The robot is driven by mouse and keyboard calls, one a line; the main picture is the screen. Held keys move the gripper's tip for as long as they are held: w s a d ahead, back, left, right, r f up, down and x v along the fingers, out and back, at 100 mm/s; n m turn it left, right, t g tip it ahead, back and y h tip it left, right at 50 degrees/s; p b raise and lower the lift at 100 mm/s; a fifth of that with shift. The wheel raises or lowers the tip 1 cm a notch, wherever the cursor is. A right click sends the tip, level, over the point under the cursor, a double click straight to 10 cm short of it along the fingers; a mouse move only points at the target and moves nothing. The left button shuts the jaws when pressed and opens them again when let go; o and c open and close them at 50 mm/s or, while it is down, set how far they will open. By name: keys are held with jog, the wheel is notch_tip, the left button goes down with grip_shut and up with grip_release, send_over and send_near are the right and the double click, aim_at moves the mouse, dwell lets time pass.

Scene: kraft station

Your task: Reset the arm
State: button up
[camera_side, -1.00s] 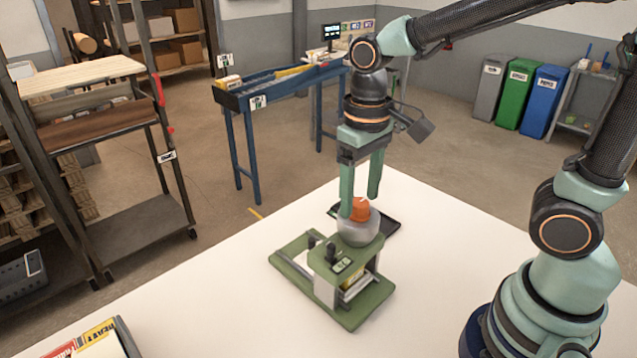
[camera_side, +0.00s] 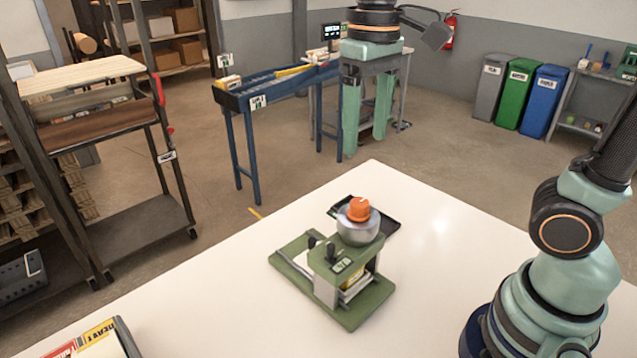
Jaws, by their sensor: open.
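My gripper (camera_side: 367,145) is open and empty, raised high above the white table, with its two green fingers pointing down and well apart. Below it on the table stands a green device (camera_side: 345,308) with a flat base and a small raised block. A grey rounded bowl-like piece (camera_side: 358,231) with an orange knob (camera_side: 359,209) sits at the back of this block. My gripper is clear of the knob and touches nothing that I can see.
Books or boxes (camera_side: 98,342) stand at the front left edge. A blue conveyor (camera_side: 275,85), a shelf cart (camera_side: 110,125) and bins (camera_side: 518,92) stand beyond the table.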

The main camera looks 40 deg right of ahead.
jog(key=s+d+f+t, duration=0.1)
jog(key=d+f+t, duration=0.4)
jog(key=d, duration=0.1)
jog(key=shift+s+d+f+t, duration=0.15)
jog(key=shift+f+t, duration=0.05)
jog(key=shift+t, duration=0.1)
